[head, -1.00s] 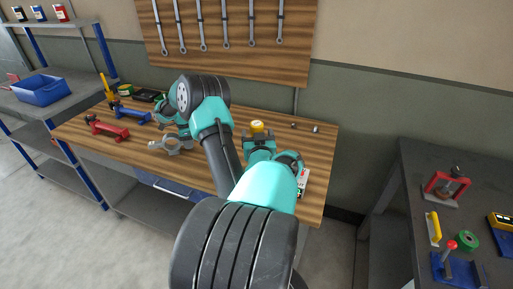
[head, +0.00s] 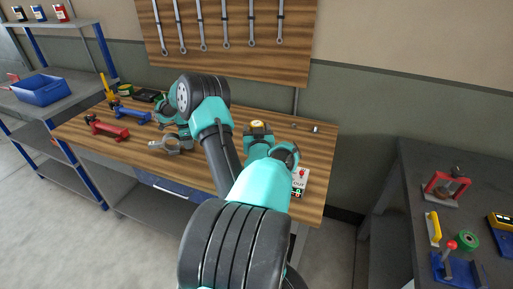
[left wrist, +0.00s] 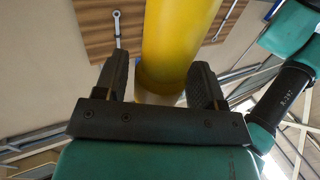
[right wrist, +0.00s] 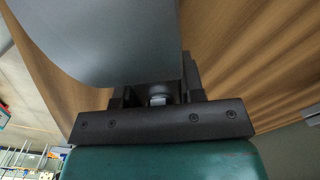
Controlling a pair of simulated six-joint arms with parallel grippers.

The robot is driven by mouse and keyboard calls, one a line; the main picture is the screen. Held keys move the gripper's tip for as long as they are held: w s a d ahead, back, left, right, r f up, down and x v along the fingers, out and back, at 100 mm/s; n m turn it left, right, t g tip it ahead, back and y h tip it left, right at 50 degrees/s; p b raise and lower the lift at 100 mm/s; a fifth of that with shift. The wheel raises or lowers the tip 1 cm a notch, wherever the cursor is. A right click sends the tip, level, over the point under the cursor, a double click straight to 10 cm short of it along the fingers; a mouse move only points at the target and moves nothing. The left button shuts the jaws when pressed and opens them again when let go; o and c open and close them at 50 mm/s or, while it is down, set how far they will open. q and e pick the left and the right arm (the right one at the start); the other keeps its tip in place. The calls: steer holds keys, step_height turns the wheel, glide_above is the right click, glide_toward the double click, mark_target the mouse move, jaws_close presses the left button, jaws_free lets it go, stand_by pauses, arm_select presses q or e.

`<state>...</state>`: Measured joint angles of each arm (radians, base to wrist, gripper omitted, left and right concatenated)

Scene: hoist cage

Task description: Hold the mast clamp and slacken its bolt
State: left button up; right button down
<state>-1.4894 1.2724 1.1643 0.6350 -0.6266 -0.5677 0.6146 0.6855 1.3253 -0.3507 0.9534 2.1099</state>
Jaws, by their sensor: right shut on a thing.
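The grey mast clamp (head: 172,144) shows in the head view at the left of the bench, with open curved ends. My right gripper (right wrist: 156,94) is shut on it. In the right wrist view a large smooth grey body (right wrist: 105,40) fills the upper left, and a small pale metal piece shows between the fingers. My left gripper (left wrist: 160,85) has its fingers on either side of a yellow cylinder (left wrist: 175,40) with a pale end. Whether they press on it is unclear. In the head view the yellow top (head: 257,124) shows at the left gripper. The bolt is not clearly seen.
A red stand (head: 108,130) and a blue stand (head: 132,116) sit at the bench's left. A white box with a red button (head: 299,180) is at the right front. Wrenches hang on the board (head: 238,60) behind. My two arms cross closely over the bench.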

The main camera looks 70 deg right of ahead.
arm_select(q)
jaws_close()
stand_by(0.4)
steer(key=shift+r, duration=0.15)
step_height(320, 180, up, 10)
steer(key=shift+f, duration=0.1)
stand_by(0.5)
stand_by(0.4)
arm_select(e)
steer(key=c, duration=0.6)
jaws_free()
steer(key=shift+c, duration=0.2)
steer(key=shift+r, duration=0.1)
step_height(320, 180, up, 12)
steer(key=shift+f, duration=0.1)
